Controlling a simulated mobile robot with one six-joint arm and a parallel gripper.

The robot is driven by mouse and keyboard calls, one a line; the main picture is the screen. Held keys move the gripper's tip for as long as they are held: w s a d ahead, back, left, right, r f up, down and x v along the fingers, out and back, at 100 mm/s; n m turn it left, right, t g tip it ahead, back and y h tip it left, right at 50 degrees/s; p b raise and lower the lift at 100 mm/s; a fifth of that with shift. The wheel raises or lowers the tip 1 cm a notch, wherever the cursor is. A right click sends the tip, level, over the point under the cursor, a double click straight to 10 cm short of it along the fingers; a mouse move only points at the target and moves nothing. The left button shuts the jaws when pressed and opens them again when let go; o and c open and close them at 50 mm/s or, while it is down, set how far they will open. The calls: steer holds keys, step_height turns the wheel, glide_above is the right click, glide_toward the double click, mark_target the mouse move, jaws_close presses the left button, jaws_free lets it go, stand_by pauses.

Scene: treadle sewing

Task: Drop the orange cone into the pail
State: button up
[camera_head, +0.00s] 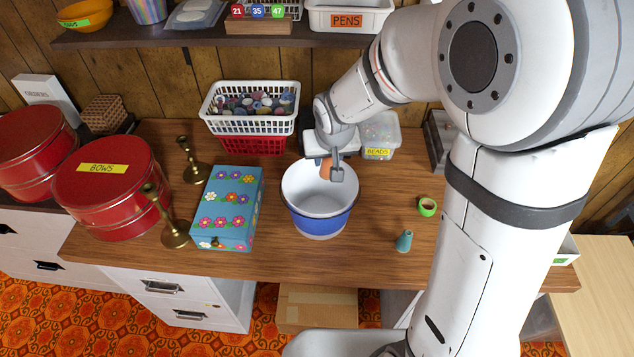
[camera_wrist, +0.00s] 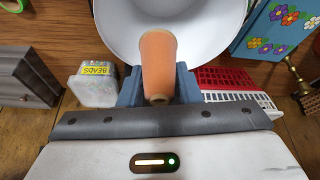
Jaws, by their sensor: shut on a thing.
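The orange cone (camera_wrist: 158,58) is held between the two fingers of my gripper (camera_wrist: 158,88) in the wrist view. In the head view the cone (camera_head: 326,168) shows partly behind my gripper (camera_head: 330,172). The pail (camera_head: 320,221) is blue outside and white inside, upright on the wooden table. My gripper and the cone are at the far side of the pail's opening, over its rim area. In the wrist view the white inside of the pail (camera_wrist: 212,30) lies behind the cone. I cannot tell how high the cone is above the pail.
A blue flowered box (camera_head: 229,207) stands left of the pail, with brass candlesticks (camera_head: 173,235) beside it. White and red baskets (camera_head: 252,125) and a beads container (camera_head: 380,135) stand behind. A teal cone (camera_head: 404,241) and green tape roll (camera_head: 427,206) are at right. A shelf (camera_head: 200,37) hangs above.

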steer(key=shift+w+f, duration=0.2)
steer(key=shift+w, duration=0.15)
steer(key=shift+f+b, duration=2.1)
steer(key=shift+f, duration=0.7)
steer(key=o, duration=1)
steer(key=shift+o, duration=0.2)
steer(key=shift+r, duration=0.1)
steer(key=v, duration=0.8)
